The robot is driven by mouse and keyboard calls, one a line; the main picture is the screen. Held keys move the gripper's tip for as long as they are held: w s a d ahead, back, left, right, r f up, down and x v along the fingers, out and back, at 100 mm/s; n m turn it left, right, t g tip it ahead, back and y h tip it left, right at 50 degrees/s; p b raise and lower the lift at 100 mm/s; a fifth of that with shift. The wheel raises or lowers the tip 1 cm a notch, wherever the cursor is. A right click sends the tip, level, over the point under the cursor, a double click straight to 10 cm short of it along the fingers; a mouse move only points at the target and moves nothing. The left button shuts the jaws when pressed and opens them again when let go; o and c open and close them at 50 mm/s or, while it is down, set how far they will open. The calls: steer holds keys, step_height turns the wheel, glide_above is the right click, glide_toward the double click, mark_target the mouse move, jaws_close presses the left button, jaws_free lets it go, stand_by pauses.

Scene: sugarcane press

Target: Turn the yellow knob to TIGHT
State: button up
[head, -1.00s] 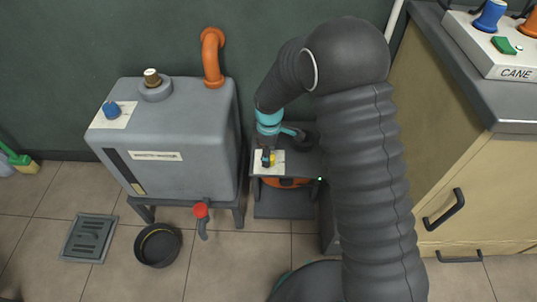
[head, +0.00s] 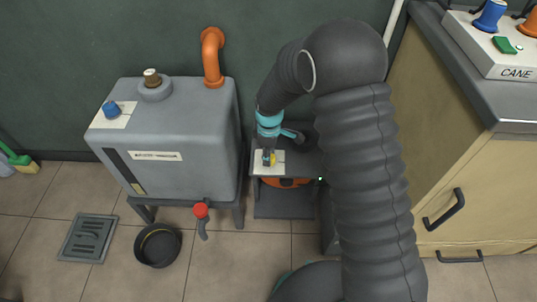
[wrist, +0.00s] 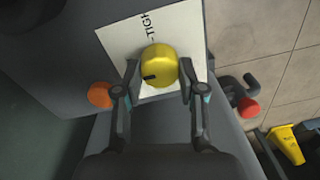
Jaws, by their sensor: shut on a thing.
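The yellow knob (wrist: 160,62) sits on a white label plate (wrist: 120,42) in the wrist view. A short black mark lies on the knob's left side, low in the picture. The word TIGHT, partly cut off by the top edge, is printed beyond the knob. My gripper (wrist: 158,72) is shut on the knob, with one finger at each side. In the head view the knob (head: 273,159) is small and partly hidden by my gripper (head: 268,157), above its white plate (head: 260,170) on a low grey unit.
A grey tank (head: 185,135) with a red-handled tap (head: 200,211) stands close on the left. A black bowl (head: 158,245) and a drain grate (head: 88,238) are on the floor. A wooden cabinet (head: 470,180) stands at the right.

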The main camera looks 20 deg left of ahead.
steer(key=m+b, duration=0.1)
steer(key=m, duration=0.7)
steer(key=shift+w+m, duration=0.1)
steer(key=shift+m, duration=0.3)
steer(key=m, duration=0.4)
steer(key=shift+d+m+b, duration=0.1)
steer(key=shift+m+b, duration=0.2)
steer(key=shift+b, duration=0.1)
steer(key=shift+m, duration=2)
steer(key=o, duration=1.1)
steer(key=shift+o, duration=0.2)
